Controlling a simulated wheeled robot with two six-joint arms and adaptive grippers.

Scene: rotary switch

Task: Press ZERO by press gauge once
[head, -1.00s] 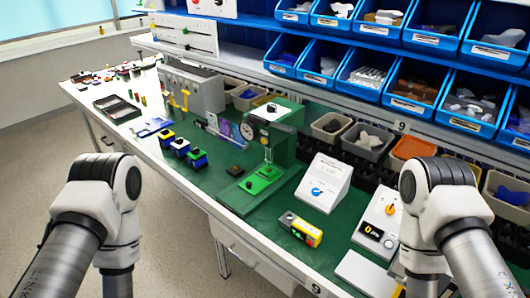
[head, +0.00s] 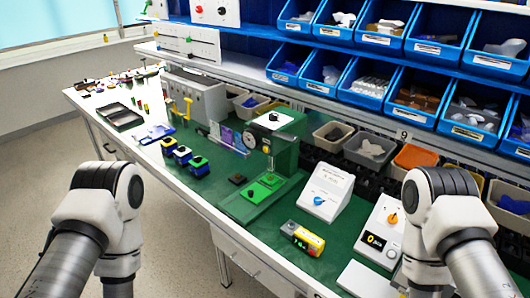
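A green press (head: 283,152) with a white top plate stands at the middle of the bench. A small round dial gauge (head: 249,140) is on its left side. Green blocks (head: 257,191) lie on its base. Which of these units bears a ZERO button cannot be read at this size. My two arms show at the lower left and lower right, but neither gripper is in the picture.
A white sloped box with a blue knob (head: 326,193) and a white unit with an orange knob and display (head: 380,232) stand right of the press. Blue bins (head: 362,75) line the shelves behind.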

